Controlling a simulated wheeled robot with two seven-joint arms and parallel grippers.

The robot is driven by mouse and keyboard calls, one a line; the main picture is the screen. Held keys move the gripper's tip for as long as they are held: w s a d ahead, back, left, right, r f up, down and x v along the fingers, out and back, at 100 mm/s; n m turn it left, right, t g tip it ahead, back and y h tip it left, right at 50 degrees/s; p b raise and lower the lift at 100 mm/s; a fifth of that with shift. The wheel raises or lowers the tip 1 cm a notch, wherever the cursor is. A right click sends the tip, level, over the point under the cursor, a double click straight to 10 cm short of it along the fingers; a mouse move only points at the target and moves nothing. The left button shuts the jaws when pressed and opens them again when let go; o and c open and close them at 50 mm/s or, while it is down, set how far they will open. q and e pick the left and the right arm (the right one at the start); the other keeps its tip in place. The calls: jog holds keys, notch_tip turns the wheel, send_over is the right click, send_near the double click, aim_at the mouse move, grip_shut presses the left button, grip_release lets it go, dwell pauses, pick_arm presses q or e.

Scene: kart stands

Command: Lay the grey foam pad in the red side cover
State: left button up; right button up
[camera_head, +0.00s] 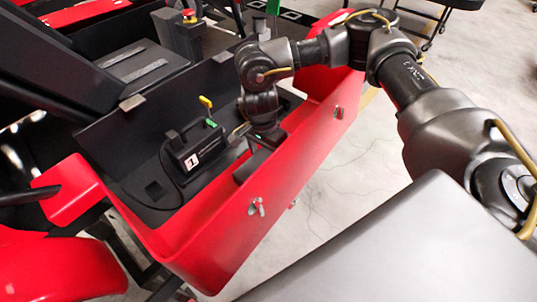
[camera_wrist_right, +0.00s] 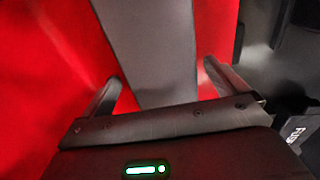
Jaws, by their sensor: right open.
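The red side cover (camera_head: 322,128) is a long open trough along the kart's side. The grey foam pad (camera_wrist_right: 152,45) shows in the right wrist view as a flat strip running away between my right fingers, with red surface on both sides. In the head view a dark grey piece (camera_head: 250,167), apparently the pad, is at the cover's inner side under my right gripper. My right gripper (camera_wrist_right: 161,76) is open, its fingers on either side of the pad with gaps beside it. In the head view the gripper's fingers are largely hidden. My left gripper is not in view.
Black panels and a seat (camera_head: 50,60) lie behind. Grey floor (camera_head: 330,190) is clear right of the cover.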

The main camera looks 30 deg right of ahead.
notch_tip(320, 180, up, 10)
jog(key=w+b, duration=0.1)
jog(key=shift+w+a+r+b, duration=0.15)
jog(key=shift+a+r+b, duration=0.05)
jog(key=shift+a+b, duration=0.1)
dwell(0.6)
